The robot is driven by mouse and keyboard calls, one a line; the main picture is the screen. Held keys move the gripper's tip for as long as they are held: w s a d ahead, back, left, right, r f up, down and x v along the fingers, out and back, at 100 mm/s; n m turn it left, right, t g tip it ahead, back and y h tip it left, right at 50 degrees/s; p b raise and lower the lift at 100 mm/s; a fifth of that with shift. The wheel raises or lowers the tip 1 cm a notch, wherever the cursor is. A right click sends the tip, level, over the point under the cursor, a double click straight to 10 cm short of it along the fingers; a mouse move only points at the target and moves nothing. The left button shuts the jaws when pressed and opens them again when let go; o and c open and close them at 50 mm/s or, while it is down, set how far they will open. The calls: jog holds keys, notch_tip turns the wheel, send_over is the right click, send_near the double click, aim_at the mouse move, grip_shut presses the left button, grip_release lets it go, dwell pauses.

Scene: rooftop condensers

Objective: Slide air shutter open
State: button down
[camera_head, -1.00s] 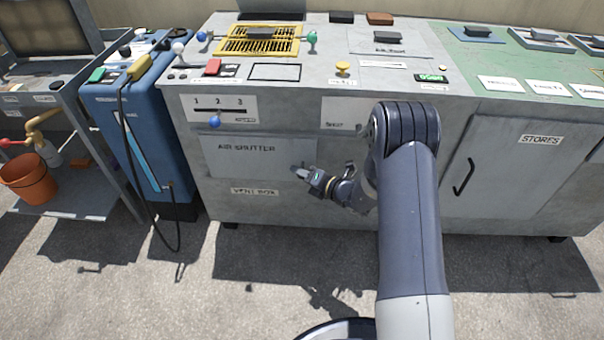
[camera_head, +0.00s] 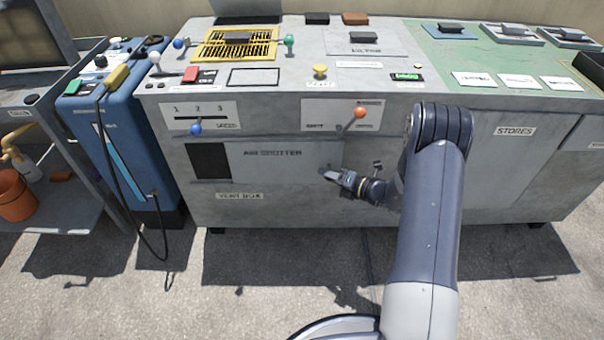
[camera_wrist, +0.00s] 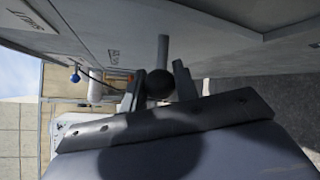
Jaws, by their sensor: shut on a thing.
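The air shutter (camera_head: 290,170) is a grey sliding panel labelled "AIR SHUTTER" on the front of the metal console. A dark opening (camera_head: 210,161) shows at its left edge. My gripper (camera_head: 328,174) is at the right part of the panel. In the wrist view my gripper (camera_wrist: 158,90) is shut on the shutter handle, whose dark round knob (camera_wrist: 160,84) sits between the two fingers. A grey bar sticks out beyond the knob. In the head view the handle is mostly hidden by the gripper.
A three-position slider with a blue knob (camera_head: 196,129) is above the opening. An orange-knobbed lever (camera_head: 360,113) stands above my gripper. The "STORES" door (camera_head: 512,160) is to the right, behind my arm. A blue cabinet (camera_head: 138,150) with a hanging cable stands left. The floor in front is clear.

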jog(key=d, duration=1.6)
jog(key=shift+s+p, duration=0.3)
jog(key=c, duration=1.1)
grip_release()
jog(key=shift+d, duration=0.1)
jog(key=p+v, duration=0.2)
jog(key=v, duration=0.8)
jog(key=shift+s+d+r+p, duration=0.15)
jog(key=shift+s+d+p, duration=0.1)
jog(key=shift+s+p, duration=0.05)
